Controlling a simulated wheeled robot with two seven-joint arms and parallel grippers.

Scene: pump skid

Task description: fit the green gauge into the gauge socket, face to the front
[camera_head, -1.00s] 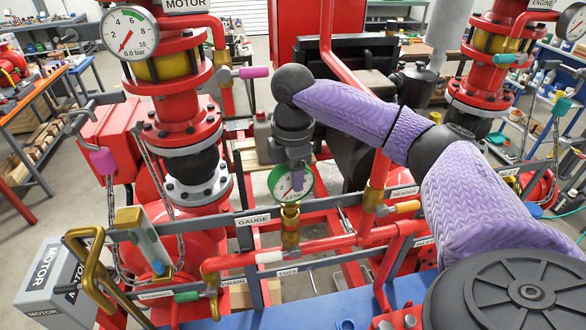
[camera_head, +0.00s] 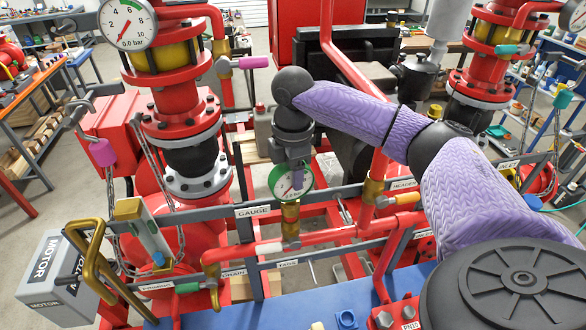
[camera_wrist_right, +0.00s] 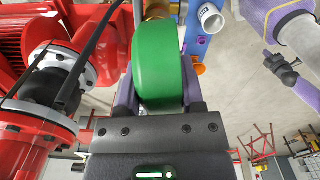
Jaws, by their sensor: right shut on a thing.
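The green gauge (camera_head: 285,181) has a green rim and a white face turned to the front. My right gripper (camera_head: 296,174) is shut on it from behind and above. In the right wrist view the green gauge (camera_wrist_right: 160,66) sits between the two fingers of my right gripper (camera_wrist_right: 160,95). My left gripper is not in view.
A large mounted pressure gauge (camera_head: 127,22) is at upper left. A red pipe (camera_head: 376,150) rises right of the socket, by the HEADER label. A brass lever (camera_head: 90,255) and a grey MOTOR box (camera_head: 58,283) stand at front left. A blue surface (camera_head: 270,313) lies in front.

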